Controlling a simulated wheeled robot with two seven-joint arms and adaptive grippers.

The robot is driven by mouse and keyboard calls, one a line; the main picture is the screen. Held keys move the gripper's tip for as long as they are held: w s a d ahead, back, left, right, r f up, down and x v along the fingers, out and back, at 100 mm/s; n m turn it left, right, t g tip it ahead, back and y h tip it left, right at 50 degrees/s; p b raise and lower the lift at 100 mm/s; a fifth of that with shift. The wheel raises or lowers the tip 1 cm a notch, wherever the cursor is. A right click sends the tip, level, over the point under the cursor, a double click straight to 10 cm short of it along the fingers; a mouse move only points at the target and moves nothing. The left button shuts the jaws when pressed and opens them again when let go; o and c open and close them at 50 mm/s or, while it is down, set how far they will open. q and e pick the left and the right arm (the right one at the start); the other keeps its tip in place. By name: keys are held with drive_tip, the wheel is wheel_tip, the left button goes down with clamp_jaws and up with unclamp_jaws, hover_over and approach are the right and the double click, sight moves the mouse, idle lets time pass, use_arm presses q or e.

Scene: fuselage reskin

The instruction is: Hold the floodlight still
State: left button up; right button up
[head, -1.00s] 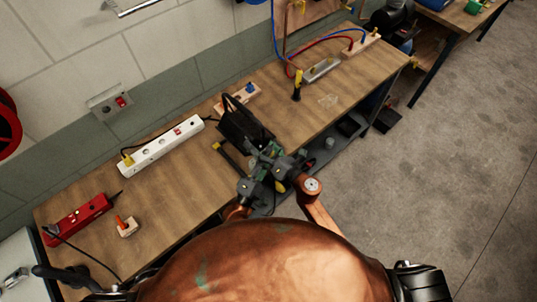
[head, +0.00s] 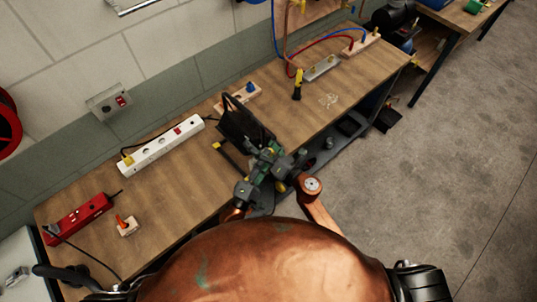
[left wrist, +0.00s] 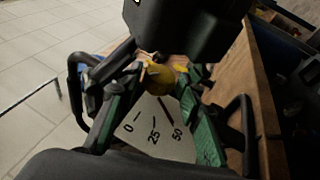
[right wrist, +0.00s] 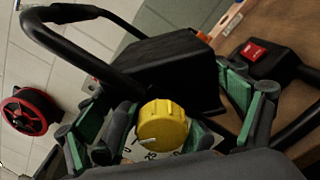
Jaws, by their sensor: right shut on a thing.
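The floodlight (head: 240,118) is a black box with a tubular handle, standing tilted on the bench. It also shows up close in the right wrist view (right wrist: 165,75) and at the top of the left wrist view (left wrist: 185,30). A yellow knob (right wrist: 163,125) sits by a white dial plate (left wrist: 155,128) marked 0, 25, 50. My right gripper (right wrist: 165,95) is shut on the floodlight, its green-padded fingers on either side of it. My left gripper (left wrist: 155,95) is open, fingers apart around the knob and dial area. Its exact contact is hidden.
A white power strip (head: 160,146), a red power strip (head: 78,218) and a small orange switch block (head: 126,226) lie on the bench (head: 175,190) at left. A yellow-black tool (head: 297,85) stands behind right. Red and blue cables run at the back right.

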use_arm(q)
drive_tip(key=v, duration=1)
drive_tip(key=shift+s+a, duration=0.1)
drive_tip(key=shift+a, duration=0.05)
drive_tip(key=o, duration=0.3)
drive_tip(key=shift+f, duration=0.3)
drive_tip(key=shift+d+f+n+t, duration=1.4)
drive_tip(key=shift+f+n+t, duration=0.25)
drive_tip(key=shift+t, duration=0.75)
drive_tip(key=x, duration=1.2)
drive_tip(key=shift+w+r, duration=0.1)
drive_tip(key=shift+w, duration=0.25)
drive_tip(key=shift+c, duration=0.7)
